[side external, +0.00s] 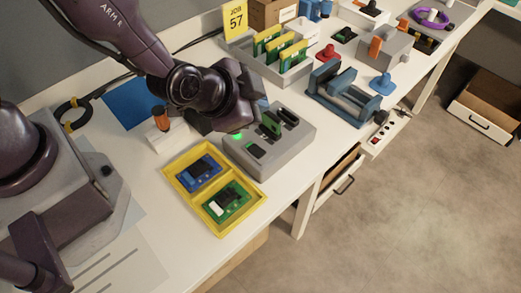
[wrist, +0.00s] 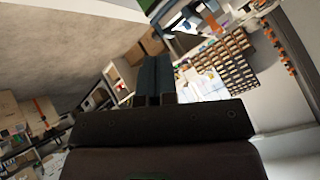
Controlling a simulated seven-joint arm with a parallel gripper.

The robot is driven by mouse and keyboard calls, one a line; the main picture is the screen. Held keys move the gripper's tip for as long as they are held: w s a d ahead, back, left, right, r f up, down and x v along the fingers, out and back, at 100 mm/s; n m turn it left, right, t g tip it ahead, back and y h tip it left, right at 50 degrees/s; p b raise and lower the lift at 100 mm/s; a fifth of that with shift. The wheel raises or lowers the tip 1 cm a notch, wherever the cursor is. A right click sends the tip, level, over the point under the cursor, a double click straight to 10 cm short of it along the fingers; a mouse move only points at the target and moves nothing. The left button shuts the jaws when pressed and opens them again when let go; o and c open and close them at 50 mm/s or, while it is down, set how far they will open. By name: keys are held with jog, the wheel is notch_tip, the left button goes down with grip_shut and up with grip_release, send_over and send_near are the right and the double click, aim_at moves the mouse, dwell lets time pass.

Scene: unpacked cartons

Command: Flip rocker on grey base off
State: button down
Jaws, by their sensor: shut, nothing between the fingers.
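No part is clearly recognisable as a rocker, and its on or off position cannot be read. A grey block (side external: 396,44) with an orange part (side external: 375,47) on its left side stands at the back right. A larger grey box (side external: 262,163) with dark slots, a green board and a lit green lamp (side external: 238,135) stands in the middle of the bench. My gripper (side external: 262,103) is above the back left part of this box, which my wrist partly hides. In the wrist view, its fingers (wrist: 154,72) are together and empty; no grey base is recognisable there.
A yellow tray (side external: 212,203) with a blue and a green board lies in front of the box. A white base with an orange handle (side external: 159,117) is at left. A board rack (side external: 285,75) and a blue-grey fixture (side external: 343,92) stand behind. The bench edge is at right.

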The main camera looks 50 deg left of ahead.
aim_at(260, 154)
jog(key=shift+d+f, duration=0.2)
jog(key=shift+f, duration=1.25)
jog(key=shift+d+f, duration=0.15)
jog(key=shift+f, duration=1.25)
jog(key=shift+d+f, duration=0.2)
jog(key=shift+f, duration=1.25)
jog(key=shift+f, duration=0.1)
jog(key=shift+f, duration=0.3)
jog(key=shift+f, duration=0.25)
jog(key=shift+r, duration=0.1)
jog(key=shift+r, duration=0.6)
jog(key=shift+a+r, duration=0.15)
jog(key=shift+r, duration=1.1)
jog(key=shift+a+r, duration=0.15)
jog(key=shift+r, duration=1.1)
